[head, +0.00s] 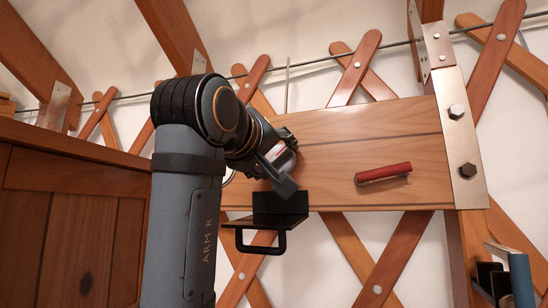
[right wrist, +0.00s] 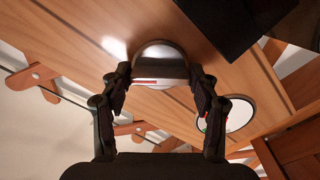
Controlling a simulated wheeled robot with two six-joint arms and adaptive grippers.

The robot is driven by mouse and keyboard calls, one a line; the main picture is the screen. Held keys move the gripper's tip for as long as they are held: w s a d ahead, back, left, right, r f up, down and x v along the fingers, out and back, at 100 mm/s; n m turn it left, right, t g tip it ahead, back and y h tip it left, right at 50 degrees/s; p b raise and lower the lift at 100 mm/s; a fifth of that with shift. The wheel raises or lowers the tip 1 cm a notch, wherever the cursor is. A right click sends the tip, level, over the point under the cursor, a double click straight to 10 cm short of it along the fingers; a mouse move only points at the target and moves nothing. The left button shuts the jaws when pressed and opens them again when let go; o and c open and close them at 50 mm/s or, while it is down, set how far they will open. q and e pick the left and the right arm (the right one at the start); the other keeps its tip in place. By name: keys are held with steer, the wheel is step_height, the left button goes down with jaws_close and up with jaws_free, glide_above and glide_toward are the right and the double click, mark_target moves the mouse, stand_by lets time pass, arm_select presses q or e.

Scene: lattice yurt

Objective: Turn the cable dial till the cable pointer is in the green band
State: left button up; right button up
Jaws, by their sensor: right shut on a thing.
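The cable dial (right wrist: 160,51) is a round, pale metal knob with a dark crossbar and a short red mark, set on the wooden board. My right gripper (right wrist: 161,82) is shut on it, one finger on each side. In the head view my right gripper (head: 284,162) is against the board, and the arm and fingers hide most of the dial. A round white gauge (right wrist: 240,115) with small green and red marks sits beside the dial. I cannot make out its pointer clearly. In the head view the arm covers nearly all of the gauge. My left gripper is not in view.
A red bar handle (head: 383,173) is on the board (head: 410,130) to the right. A black bracket with a loop (head: 262,243) is just below my right gripper. A steel plate (head: 462,150) with bolts closes the board's right end. A wooden cabinet (head: 60,215) stands at left.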

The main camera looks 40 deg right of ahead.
steer(key=m, duration=0.6)
steer(key=shift+m, duration=0.3)
steer(key=m, duration=0.3)
steer(key=shift+r, duration=0.1)
steer(key=shift+m+p, duration=0.3)
steer(key=shift+m, duration=1.9)
steer(key=o, duration=1.2)
steer(key=shift+w, duration=0.15)
steer(key=shift+c, duration=0.2)
